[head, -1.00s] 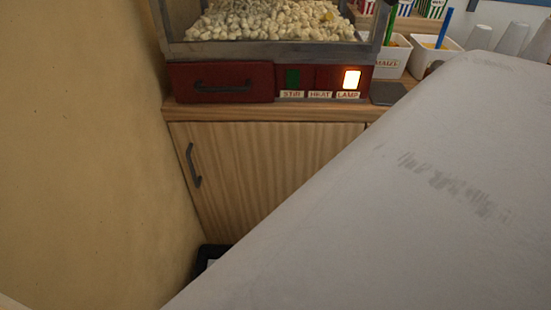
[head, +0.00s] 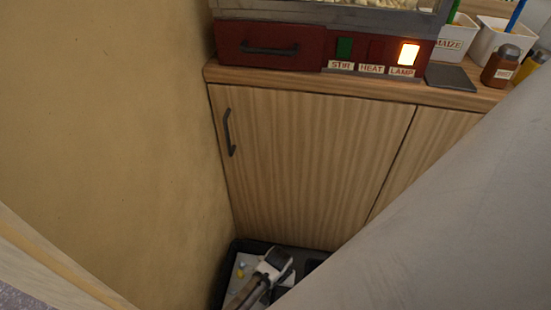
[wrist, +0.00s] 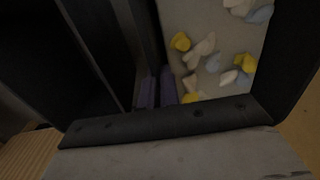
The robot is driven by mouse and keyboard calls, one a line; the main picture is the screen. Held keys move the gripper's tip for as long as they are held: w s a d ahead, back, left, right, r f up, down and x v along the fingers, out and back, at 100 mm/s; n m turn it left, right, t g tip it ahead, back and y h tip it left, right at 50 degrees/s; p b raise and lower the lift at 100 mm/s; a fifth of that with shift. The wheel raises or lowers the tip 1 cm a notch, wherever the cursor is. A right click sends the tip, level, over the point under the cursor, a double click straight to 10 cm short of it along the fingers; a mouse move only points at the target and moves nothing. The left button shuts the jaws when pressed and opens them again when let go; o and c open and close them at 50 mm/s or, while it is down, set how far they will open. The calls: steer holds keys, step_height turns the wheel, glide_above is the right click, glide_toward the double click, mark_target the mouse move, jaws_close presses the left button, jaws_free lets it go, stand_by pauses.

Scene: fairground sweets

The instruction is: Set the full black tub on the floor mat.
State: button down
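A black tub (head: 232,252) stands low between the wall and the cabinet in the head view. Its pale inside (wrist: 208,72) holds yellow, white and bluish pieces in the wrist view. A darker, empty-looking black space (wrist: 92,45) lies left of it; I cannot tell if that is a second tub or a compartment. My gripper (head: 270,264) is over the tub in the head view. In the wrist view its fingers (wrist: 157,88) are close together at the dark wall between the two spaces; shadow hides whether they clasp it. I cannot make out a floor mat.
The wooden cabinet (head: 300,165) stands close behind the tub, with a red popcorn machine (head: 295,45) on top. A tan wall (head: 110,130) bounds the left. A wooden edge (head: 60,265) crosses the lower left corner. My arm covers the lower right.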

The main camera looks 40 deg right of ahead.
steer(key=shift+f+b, duration=0.4)
steer(key=shift+f, duration=2.55)
steer(key=c, duration=1.6)
jaws_free()
steer(key=shift+c, duration=0.2)
step_height(320, 180, up, 12)
steer(key=p, duration=0.2)
steer(key=shift+s+d, duration=0.15)
